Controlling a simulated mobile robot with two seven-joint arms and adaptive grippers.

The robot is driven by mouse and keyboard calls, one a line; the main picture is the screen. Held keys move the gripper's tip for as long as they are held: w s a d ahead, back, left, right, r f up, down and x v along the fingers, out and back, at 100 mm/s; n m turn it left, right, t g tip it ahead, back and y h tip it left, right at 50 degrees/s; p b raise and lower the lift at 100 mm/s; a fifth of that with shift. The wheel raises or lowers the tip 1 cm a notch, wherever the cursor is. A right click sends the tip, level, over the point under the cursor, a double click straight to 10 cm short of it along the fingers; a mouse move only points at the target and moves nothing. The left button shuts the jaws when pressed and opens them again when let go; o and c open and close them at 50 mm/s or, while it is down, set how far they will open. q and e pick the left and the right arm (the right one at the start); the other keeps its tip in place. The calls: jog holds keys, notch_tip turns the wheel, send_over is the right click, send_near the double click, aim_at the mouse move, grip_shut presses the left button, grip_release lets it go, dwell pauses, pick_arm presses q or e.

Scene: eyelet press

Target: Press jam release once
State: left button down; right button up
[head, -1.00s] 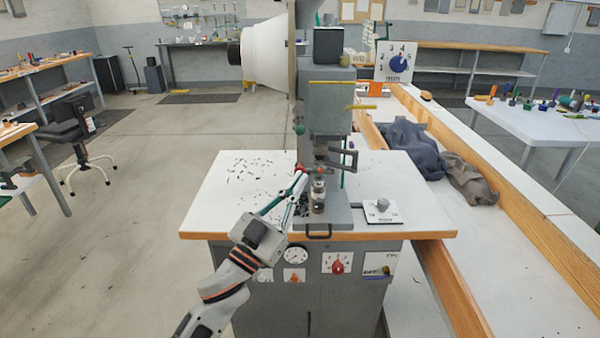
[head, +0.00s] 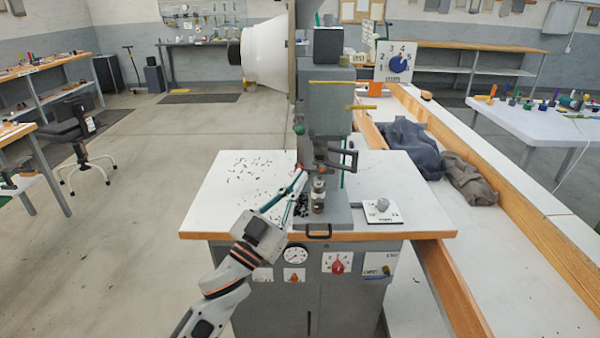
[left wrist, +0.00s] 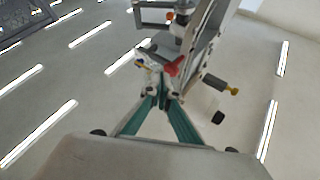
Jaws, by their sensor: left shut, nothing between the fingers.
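The eyelet press (head: 327,110) stands on a white-topped grey cabinet. My left gripper (head: 302,177) reaches in from the lower left, its teal fingers shut and empty, tips at the left side of the press's working area. A small red part (head: 298,168) shows by the fingertips. In the left wrist view a red knob-like part (left wrist: 173,67) sits just beyond the closed fingertips (left wrist: 161,98); I cannot tell whether they touch. No readable label marks the jam release, so I cannot tell whether this red part is it. My right gripper is not in view.
A plate with a grey knob (head: 382,205) lies at the tabletop's right. Small dark bits litter the tabletop's left, otherwise open.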

pick_arm(q)
jog(key=shift+w, duration=0.8)
dwell(0.7)
jog(key=shift+s, duration=0.15)
jog(key=shift+s+p, duration=0.5)
jog(key=shift+s, duration=0.6)
jog(key=s+p, duration=0.2)
jog(key=s, duration=0.3)
dwell(0.8)
